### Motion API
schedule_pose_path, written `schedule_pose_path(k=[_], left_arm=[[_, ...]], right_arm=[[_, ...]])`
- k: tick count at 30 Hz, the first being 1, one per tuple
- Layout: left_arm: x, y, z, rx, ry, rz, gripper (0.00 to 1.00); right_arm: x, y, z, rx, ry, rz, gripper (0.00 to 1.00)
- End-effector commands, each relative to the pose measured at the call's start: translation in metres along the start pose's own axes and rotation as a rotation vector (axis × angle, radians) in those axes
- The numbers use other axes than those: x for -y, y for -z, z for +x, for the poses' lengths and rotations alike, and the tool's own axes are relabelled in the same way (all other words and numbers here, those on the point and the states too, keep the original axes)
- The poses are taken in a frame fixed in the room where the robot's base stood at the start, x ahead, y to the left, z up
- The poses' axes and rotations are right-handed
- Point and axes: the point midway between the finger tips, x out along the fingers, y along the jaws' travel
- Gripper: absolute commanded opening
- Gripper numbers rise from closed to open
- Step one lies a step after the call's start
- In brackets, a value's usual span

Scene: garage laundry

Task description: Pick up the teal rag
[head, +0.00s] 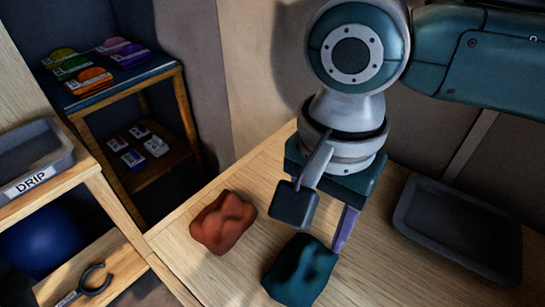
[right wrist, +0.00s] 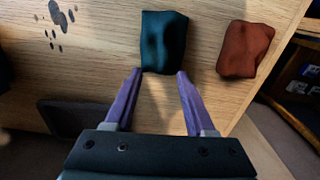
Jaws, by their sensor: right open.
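The teal rag (head: 300,272) lies crumpled on the wooden table near the bottom centre of the head view. It also shows in the right wrist view (right wrist: 164,42), just beyond the fingertips. My right gripper (right wrist: 159,73) is open, with its purple fingers spread on either side of the rag's near edge and nothing held between them. In the head view the right gripper (head: 338,240) is above the table beside the rag, with one finger mostly hidden. My left gripper is not in view.
A rust-red rag (head: 222,222) lies left of the teal one and shows right of it in the wrist view (right wrist: 245,50). A dark tray (head: 458,230) is at the right. A shelf with a tray marked DRIP (head: 30,185) stands left. A small side table (head: 125,80) holds coloured packets.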

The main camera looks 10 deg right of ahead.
Motion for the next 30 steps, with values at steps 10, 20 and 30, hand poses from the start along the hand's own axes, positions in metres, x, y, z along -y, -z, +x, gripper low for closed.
schedule_pose_path(k=[10, 20, 30], left_arm=[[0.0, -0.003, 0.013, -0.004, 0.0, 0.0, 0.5], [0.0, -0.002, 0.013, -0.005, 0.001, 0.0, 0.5], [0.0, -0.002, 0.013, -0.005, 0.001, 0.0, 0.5]], right_arm=[[0.002, 0.001, 0.042, -0.001, 0.0, -0.002, 0.55], [0.002, 0.0, 0.041, -0.001, 0.0, -0.002, 0.39], [0.002, 0.0, 0.041, -0.001, 0.0, -0.002, 0.01]])
